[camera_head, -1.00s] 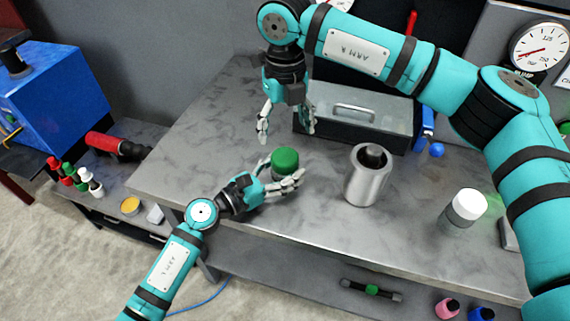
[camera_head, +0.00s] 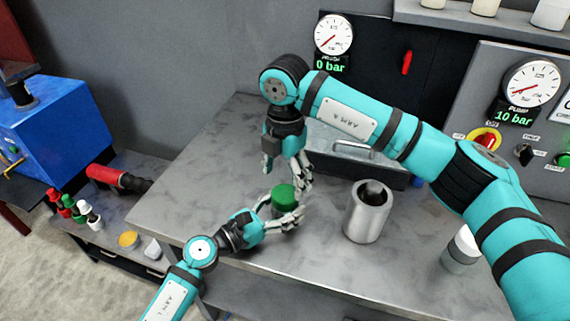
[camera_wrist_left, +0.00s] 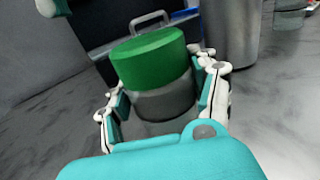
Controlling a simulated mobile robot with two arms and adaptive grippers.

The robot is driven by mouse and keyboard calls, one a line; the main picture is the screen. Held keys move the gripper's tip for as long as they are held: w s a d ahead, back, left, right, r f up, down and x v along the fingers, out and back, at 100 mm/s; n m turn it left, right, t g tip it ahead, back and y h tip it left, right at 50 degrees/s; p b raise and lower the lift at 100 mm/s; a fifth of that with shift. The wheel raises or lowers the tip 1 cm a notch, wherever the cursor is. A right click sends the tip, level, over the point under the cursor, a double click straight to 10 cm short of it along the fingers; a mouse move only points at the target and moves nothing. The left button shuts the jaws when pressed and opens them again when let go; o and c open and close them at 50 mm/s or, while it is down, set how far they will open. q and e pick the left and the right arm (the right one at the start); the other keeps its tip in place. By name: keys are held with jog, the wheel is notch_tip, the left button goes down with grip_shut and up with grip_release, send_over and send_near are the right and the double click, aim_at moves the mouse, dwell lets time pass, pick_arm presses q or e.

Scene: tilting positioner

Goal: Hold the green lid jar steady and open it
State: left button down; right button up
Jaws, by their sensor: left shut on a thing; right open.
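The green lid jar (camera_head: 284,198) stands on the grey table near its front left part, with its green lid on top. The left wrist view shows the green lid (camera_wrist_left: 150,58) above the grey jar body (camera_wrist_left: 165,100). My left gripper (camera_head: 280,217) is shut on the jar body below the lid, one finger on each side. My right gripper (camera_head: 287,176) is open and points down above and just behind the lid. In the head view it seems apart from the lid, though the exact gap is hard to tell.
A metal cylinder (camera_head: 368,212) stands right of the jar, and a white-lidded jar (camera_head: 461,250) farther right. A grey toolbox (camera_head: 355,165) lies behind. Gauges and a control panel (camera_head: 530,130) are at the back. The table's left part is clear.

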aim_at(285, 192)
jog(key=shift+f, duration=2.45)
